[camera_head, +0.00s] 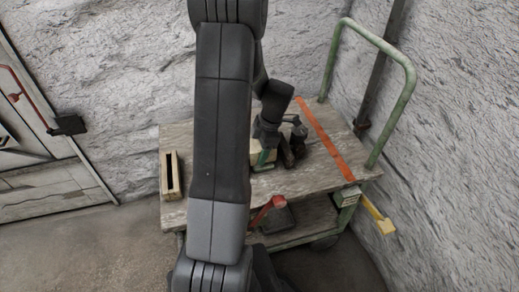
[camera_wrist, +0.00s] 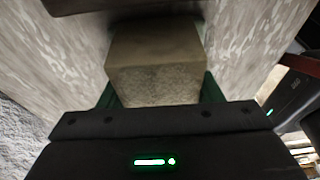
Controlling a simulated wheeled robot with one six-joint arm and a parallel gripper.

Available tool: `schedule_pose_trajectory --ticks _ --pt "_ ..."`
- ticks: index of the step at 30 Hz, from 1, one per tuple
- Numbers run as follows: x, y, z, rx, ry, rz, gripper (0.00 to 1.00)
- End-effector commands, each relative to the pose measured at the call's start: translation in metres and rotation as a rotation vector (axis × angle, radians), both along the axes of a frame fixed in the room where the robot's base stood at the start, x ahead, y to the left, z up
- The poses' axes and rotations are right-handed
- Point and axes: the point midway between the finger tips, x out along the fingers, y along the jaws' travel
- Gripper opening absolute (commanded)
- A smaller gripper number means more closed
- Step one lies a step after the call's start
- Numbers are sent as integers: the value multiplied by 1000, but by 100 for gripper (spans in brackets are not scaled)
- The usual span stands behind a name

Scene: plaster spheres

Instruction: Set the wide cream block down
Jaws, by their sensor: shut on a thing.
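The wide cream block (camera_wrist: 155,65) is between the green fingers of my gripper (camera_wrist: 158,92) in the wrist view. Its near face is rough and speckled, and its top face is smoother. In the head view my gripper (camera_head: 263,158) is low over the wooden top of the cart (camera_head: 300,170), with the cream block (camera_head: 255,151) partly hidden by my fingers and arm. I cannot tell whether the block touches the cart top.
A narrow slotted wooden box (camera_head: 172,176) stands at the cart's left end. An orange strip (camera_head: 325,138) crosses the top near the green handle (camera_head: 395,110). Dark objects (camera_head: 297,140) are right of my gripper. Rough walls stand behind and right.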

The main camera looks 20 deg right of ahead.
Motion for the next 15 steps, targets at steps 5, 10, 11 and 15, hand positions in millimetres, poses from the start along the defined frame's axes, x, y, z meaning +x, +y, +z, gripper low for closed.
schedule_pose_trajectory --ticks 5,10,11,15 --pt "0 0 -3 -1 -1 0 8" --pt "0 0 -3 0 -1 0 84" --pt "0 0 -3 0 -1 0 84" --pt "0 0 -3 0 0 0 84"
